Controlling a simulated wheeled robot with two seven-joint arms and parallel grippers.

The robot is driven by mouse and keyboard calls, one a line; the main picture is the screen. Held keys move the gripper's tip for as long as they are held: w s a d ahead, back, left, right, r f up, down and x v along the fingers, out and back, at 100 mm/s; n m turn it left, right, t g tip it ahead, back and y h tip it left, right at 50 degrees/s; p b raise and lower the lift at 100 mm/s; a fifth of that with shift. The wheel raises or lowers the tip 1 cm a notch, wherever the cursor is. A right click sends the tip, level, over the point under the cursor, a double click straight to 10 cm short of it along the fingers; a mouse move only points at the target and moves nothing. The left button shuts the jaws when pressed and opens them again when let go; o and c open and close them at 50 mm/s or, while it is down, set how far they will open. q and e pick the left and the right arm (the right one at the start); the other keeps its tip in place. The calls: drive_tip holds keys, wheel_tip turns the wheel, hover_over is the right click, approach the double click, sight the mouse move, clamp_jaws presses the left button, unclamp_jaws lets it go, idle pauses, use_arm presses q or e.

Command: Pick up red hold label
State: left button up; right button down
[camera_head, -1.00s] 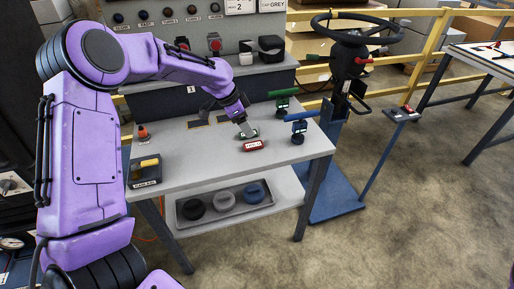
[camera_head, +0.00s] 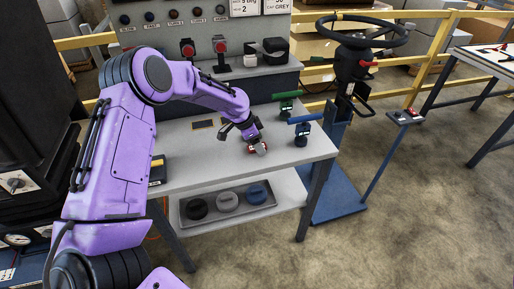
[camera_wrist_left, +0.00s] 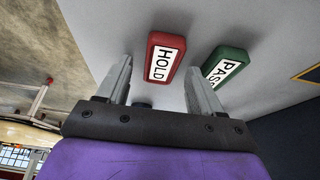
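The red hold label (camera_wrist_left: 165,58) is a small block with a white face reading HOLD. In the left wrist view it lies on the grey tabletop, just beyond and between my left fingertips. In the head view only bits of the red label (camera_head: 251,149) show around my left gripper (camera_head: 258,148), which points down at it. My left gripper is open, its two fingers apart; I cannot tell whether they touch the label. My right gripper is not in view.
A green-handled tool (camera_head: 287,101) and a blue-handled tool (camera_head: 302,131) stand right of my left gripper. A dark box with a yellow top (camera_head: 157,170) is at the table's left. A tray (camera_head: 228,210) with round parts sits on the lower shelf. The table (camera_head: 205,170) is clear in front.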

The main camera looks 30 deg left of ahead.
use_arm(q)
drive_tip(key=c, duration=0.9)
drive_tip(key=shift+c, duration=0.2)
drive_tip(key=shift+r, duration=0.15)
